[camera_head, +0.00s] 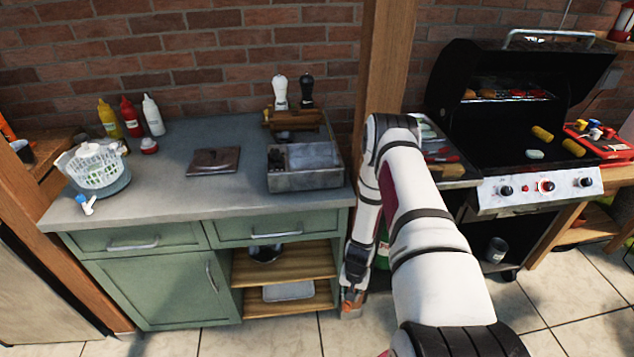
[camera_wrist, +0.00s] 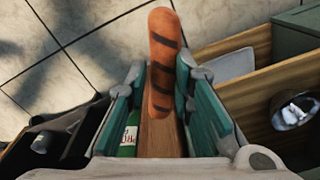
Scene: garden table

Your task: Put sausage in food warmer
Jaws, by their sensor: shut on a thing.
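In the wrist view, a brown sausage (camera_wrist: 163,62) with dark grill marks is between the two teal fingers of my gripper (camera_wrist: 163,95). The gripper is shut on it, and its far end sticks out beyond the fingers. In the head view, my gripper (camera_head: 353,298) hangs low at the right side of the green cabinet, below the counter top; the sausage is not clear there. A metal box with compartments (camera_head: 305,182), which looks like the food warmer, stands at the right end of the counter. A flat metal lid (camera_head: 213,161) lies on the counter left of it.
The green cabinet (camera_head: 150,278) has open shelves at its right, near my gripper. Bottles (camera_head: 153,115) and a white basket (camera_head: 92,168) stand on the left counter. A wooden post (camera_head: 384,65) rises behind my arm. An open grill (camera_head: 520,130) with several food pieces stands right.

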